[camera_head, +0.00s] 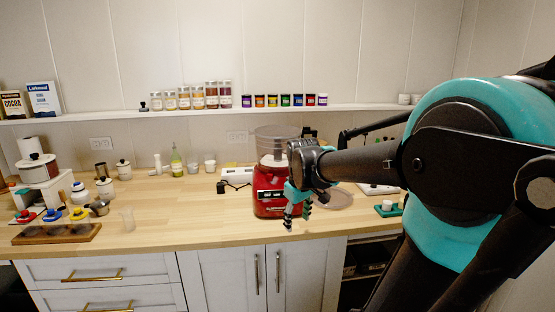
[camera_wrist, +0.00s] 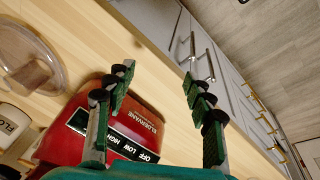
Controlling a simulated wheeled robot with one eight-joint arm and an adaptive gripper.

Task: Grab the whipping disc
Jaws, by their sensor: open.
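My gripper (camera_head: 298,213) is open and empty, in front of the red food processor (camera_head: 268,205) on the counter. In the wrist view its fingers (camera_wrist: 157,82) are spread, with the red base (camera_wrist: 140,120) behind and beside the left finger. A round, clear, shallow piece with a brown block at its middle (camera_wrist: 32,75) lies on the wood at the left in the wrist view. It seems to be the round flat piece (camera_head: 336,198) right of the processor in the head view. I cannot tell for sure whether it is the whipping disc.
A white jar (camera_wrist: 12,122) is at the wrist view's left edge. A green board (camera_head: 388,210) lies at the right. Cabinets (camera_head: 225,280) are below; jars line the shelf (camera_head: 200,112).

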